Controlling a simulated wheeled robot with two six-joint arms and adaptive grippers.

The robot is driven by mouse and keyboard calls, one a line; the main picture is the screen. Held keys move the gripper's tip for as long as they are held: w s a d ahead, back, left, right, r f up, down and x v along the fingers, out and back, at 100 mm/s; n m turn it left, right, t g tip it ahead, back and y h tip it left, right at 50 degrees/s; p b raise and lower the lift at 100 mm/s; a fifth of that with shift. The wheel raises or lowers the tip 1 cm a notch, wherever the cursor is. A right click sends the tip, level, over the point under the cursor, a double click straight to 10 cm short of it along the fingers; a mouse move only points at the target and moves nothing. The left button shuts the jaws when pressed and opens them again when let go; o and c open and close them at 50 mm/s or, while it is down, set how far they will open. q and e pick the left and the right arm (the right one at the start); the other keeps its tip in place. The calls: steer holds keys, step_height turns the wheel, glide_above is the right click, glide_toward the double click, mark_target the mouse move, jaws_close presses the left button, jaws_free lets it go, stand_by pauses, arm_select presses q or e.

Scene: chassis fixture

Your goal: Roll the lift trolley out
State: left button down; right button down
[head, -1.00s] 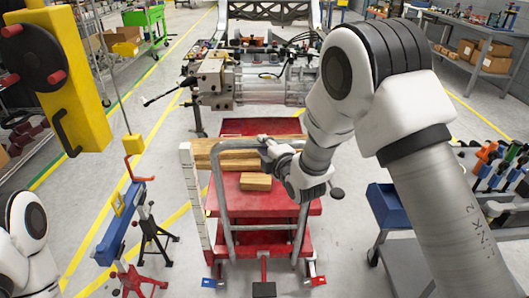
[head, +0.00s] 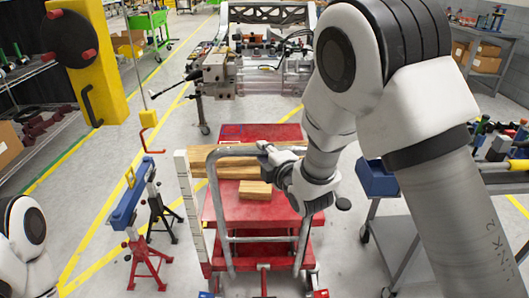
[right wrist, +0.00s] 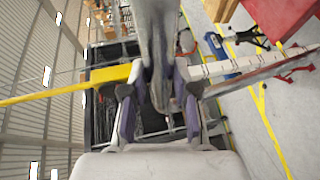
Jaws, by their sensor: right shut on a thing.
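The red lift trolley (head: 222,208) stands on the floor in the middle of the head view, bearing several wooden blocks (head: 254,189). Its grey tube handle (head: 225,238) rises on the near side. My right gripper (head: 268,152) is shut on the top bar of the handle. In the right wrist view the grey bar (right wrist: 158,50) runs between the two fingers of the gripper (right wrist: 157,103). My left gripper is out of view; only a part of that arm shows at bottom left.
A blue-topped stand (head: 130,203) with red legs is left of the trolley. A cart with a blue bin (head: 378,178) stands close on the right. A yellow column (head: 98,95) is at upper left. Open floor lies at left, between yellow lines.

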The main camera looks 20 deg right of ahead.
steer(key=shift+f, duration=0.2)
steer(key=c, duration=1)
jaws_free()
steer(key=shift+c, duration=0.2)
steer(key=shift+o, duration=0.8)
steer(key=shift+w+d+f, duration=0.1)
steer(key=shift+s+r, duration=0.2)
steer(key=shift+s, duration=0.2)
steer(key=v, duration=0.6)
steer(key=shift+s, duration=0.3)
steer(key=shift+f, duration=0.1)
